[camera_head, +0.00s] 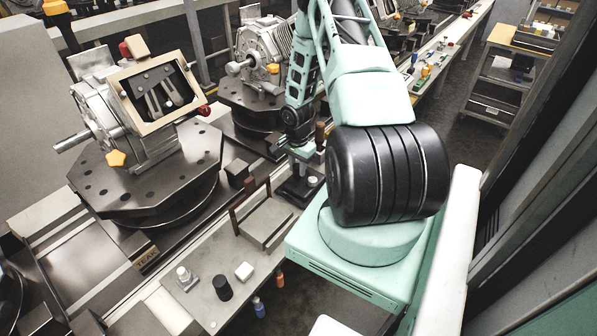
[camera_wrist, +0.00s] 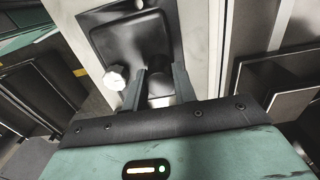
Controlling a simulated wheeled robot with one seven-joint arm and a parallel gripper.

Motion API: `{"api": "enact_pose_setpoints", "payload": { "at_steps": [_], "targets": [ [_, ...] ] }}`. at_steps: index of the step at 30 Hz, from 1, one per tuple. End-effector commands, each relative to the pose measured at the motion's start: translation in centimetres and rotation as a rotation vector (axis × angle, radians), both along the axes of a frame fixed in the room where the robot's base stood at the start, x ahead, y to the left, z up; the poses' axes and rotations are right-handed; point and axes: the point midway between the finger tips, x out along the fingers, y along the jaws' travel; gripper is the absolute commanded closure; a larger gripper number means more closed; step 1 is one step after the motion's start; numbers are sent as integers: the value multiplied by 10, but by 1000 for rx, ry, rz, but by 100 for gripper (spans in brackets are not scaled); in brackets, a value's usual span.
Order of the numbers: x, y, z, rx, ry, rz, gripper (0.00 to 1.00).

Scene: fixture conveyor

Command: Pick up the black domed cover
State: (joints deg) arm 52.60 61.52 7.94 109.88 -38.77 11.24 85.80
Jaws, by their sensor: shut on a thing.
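The black domed cover (camera_wrist: 125,40) shows in the wrist view as a dark, wide piece with rounded corners over a pale surface. In the head view it is a dark shape (camera_head: 292,192) on the bench below my gripper (camera_head: 300,150). In the wrist view my gripper (camera_wrist: 160,92) has its two dark fingers closed around a grey-black raised part of this piece. The fingers hide much of that part. I cannot tell whether the cover is clear of the bench.
A white knob (camera_wrist: 116,77) lies close beside the left finger. A shallow tray (camera_head: 265,222), a black cylinder (camera_head: 222,288) and a white block (camera_head: 244,271) are on the bench. A machine housing (camera_head: 150,105) stands on a dark turntable (camera_head: 150,185) at left.

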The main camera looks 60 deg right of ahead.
Motion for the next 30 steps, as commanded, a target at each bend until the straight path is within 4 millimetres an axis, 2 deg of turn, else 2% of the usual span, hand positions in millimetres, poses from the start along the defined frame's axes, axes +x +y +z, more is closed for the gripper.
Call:
{"api": "enact_pose_setpoints", "payload": {
  "at_steps": [12,18,24,30],
  "targets": [
    [0,-1,60,-2,-3,-1,100],
    [0,-1,83,-1,-3,-1,100],
    [0,0,92,0,0,0,100],
    [0,0,92,1,0,0,100]
  ]
}}
